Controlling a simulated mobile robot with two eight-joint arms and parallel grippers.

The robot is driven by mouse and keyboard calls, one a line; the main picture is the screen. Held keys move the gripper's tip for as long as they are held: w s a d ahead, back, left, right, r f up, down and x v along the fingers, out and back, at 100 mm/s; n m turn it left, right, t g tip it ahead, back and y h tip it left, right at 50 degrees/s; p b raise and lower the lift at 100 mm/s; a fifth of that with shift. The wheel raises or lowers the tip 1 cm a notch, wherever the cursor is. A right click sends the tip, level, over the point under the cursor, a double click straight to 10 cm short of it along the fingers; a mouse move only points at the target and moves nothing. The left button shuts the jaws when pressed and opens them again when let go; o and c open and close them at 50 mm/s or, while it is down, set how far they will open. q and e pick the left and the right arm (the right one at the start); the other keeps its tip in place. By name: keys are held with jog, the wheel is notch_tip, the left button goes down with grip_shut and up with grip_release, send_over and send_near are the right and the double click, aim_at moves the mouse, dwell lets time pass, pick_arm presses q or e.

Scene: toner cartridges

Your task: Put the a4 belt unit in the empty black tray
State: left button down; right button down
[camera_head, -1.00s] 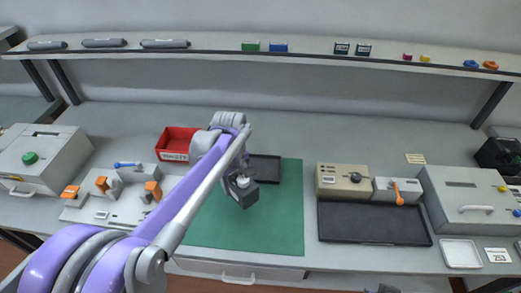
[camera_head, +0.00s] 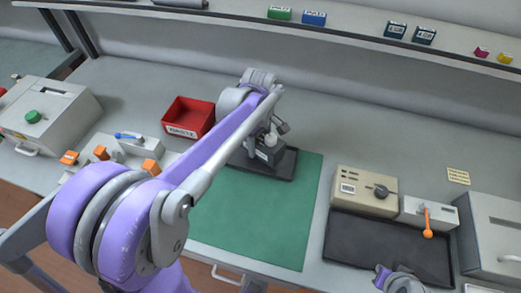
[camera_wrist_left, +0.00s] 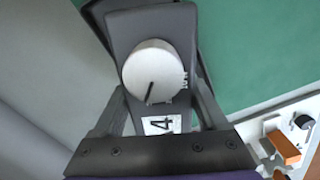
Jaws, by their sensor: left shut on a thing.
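The belt unit (camera_head: 268,154) is a dark grey block with a white round knob. In the left wrist view the unit (camera_wrist_left: 150,28) shows a white label reading 4. My left gripper (camera_head: 271,139) is shut on it and holds it over the small black tray (camera_head: 287,170) at the back of the green mat. The arm and unit hide part of that tray, and I cannot tell whether the unit touches it. A larger black tray (camera_head: 370,247) lies at the right and looks empty. My right gripper (camera_head: 398,282) shows at the bottom edge, its jaws unclear.
A red bin (camera_head: 188,117) stands just left of the small tray. The green mat (camera_head: 245,210) is clear. A beige box (camera_head: 364,190) and a grey box with an orange lever (camera_head: 427,213) stand behind the larger tray. A shelf (camera_head: 350,40) runs along the back.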

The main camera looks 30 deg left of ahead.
aim_at(260, 151)
pick_arm(q)
jog(key=shift+w+f, duration=0.1)
jog(key=shift+f, duration=1.85)
pick_arm(e)
jog(key=shift+f, duration=0.15)
pick_arm(q)
jog(key=shift+f, duration=0.15)
pick_arm(e)
jog(key=shift+f, duration=0.1)
pick_arm(q)
grip_release()
